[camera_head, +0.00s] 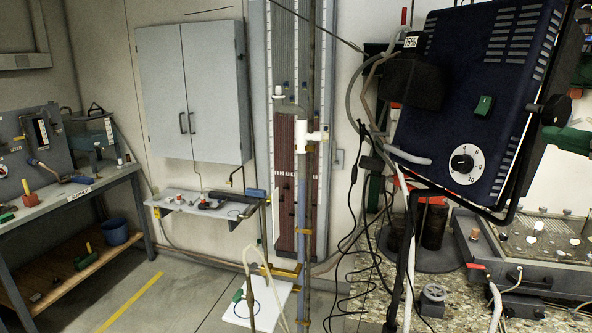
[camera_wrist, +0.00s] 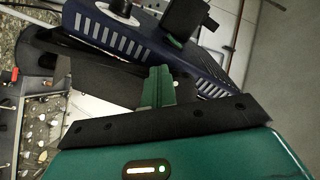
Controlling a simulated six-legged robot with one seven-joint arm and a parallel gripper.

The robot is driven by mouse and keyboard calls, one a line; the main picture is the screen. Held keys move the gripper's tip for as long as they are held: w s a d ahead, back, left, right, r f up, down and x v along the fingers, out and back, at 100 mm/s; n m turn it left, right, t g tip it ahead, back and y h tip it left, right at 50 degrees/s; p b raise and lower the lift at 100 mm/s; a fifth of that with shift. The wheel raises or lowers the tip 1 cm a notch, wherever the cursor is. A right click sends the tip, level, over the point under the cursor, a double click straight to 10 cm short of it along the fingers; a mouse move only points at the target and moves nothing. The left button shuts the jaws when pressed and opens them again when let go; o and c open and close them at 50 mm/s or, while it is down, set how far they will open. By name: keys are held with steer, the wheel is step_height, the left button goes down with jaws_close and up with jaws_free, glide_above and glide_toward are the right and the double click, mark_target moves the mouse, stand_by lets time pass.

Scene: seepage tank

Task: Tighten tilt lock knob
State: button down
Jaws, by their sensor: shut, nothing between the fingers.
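A dark blue box (camera_head: 487,85) with vents, a green switch and a white numbered dial hangs tilted in a black bracket at the right of the head view. A black knob (camera_head: 553,109), which looks like the tilt lock knob, sits at the box's right side. My gripper (camera_head: 548,134) shows green at the right edge, just below the knob. In the wrist view my green fingers (camera_wrist: 157,88) are together and empty, pointing towards the vented blue box (camera_wrist: 110,35). A black knob-like block (camera_wrist: 185,16) shows beyond the fingertips. Whether they touch it I cannot tell.
A speckled worktop (camera_head: 360,290) with cables, dark cylinders and a grey tray (camera_head: 545,250) lies below the box. Hoses and cables hang left of it. A clear tube column, a grey wall cabinet (camera_head: 192,90) and a side bench (camera_head: 75,190) stand further left.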

mark_target(559, 120)
steer(key=shift+a+r, duration=0.1)
steer(key=shift+r, duration=0.05)
steer(key=shift+a+r, duration=0.25)
steer(key=shift+s+a+r, duration=0.15)
steer(key=shift+r, duration=0.1)
steer(key=shift+a+r, duration=0.25)
steer(key=shift+r, duration=0.4)
steer(key=shift+s+r, duration=0.1)
steer(key=shift+r, duration=0.05)
steer(key=shift+a, duration=0.1)
stand_by(0.4)
steer(key=shift+s+a, duration=0.15)
steer(key=shift+a, duration=0.1)
steer(key=shift+v, duration=2.95)
